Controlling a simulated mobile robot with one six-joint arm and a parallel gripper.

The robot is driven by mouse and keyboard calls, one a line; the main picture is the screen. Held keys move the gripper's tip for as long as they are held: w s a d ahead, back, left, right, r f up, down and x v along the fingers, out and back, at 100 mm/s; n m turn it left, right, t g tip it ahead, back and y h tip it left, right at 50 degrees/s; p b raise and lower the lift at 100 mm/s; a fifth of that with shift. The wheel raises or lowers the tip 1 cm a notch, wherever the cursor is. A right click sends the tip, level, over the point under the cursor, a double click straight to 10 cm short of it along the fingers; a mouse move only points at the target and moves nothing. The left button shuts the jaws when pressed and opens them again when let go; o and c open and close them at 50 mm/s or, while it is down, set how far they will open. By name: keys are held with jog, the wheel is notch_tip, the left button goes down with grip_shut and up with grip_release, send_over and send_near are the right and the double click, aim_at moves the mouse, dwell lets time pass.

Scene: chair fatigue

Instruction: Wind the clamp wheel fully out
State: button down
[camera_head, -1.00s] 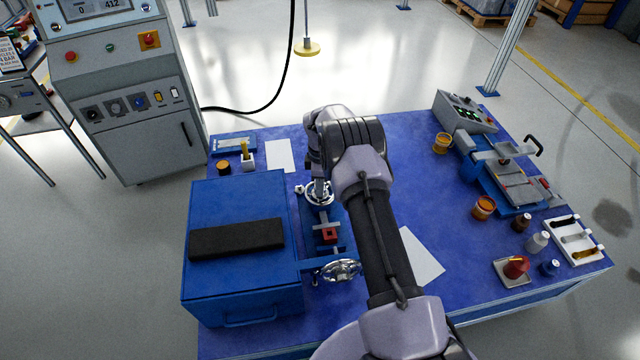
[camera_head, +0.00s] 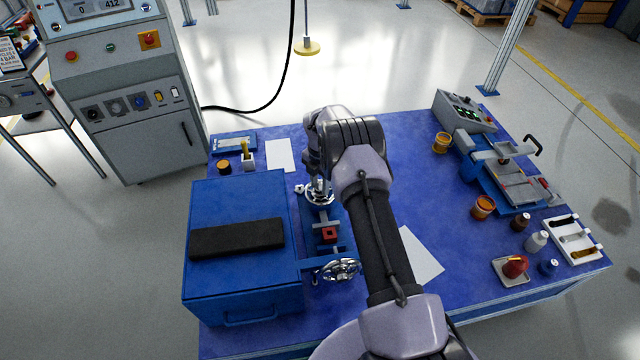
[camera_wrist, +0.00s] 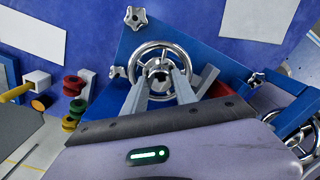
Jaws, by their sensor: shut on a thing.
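The clamp wheel is a shiny metal handwheel with a round rim and a central hub. In the wrist view the wheel (camera_wrist: 150,46) faces the camera on a blue bracket, and my gripper (camera_wrist: 160,78) has a finger on each side of its hub. My gripper is shut on the wheel. In the head view the wheel (camera_head: 319,199) sits right of the blue box, with my gripper (camera_head: 318,182) on it from above; my wrist partly hides them. The fingers cover the lower part of the wheel in the wrist view.
A second chrome handwheel (camera_head: 341,270) stands nearer the front of the fixture, past a red block (camera_head: 329,234). The blue box (camera_head: 240,285) with a black pad (camera_head: 237,239) stands close on the left. White sheets (camera_head: 280,155) lie flat on the blue table.

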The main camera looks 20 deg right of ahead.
aim_at(320, 187)
jog(key=shift+n, duration=0.9)
jog(key=c, duration=1)
grip_release()
notch_tip(320, 187, up, 17)
jog(key=p, duration=0.6)
jog(key=shift+r, duration=0.2)
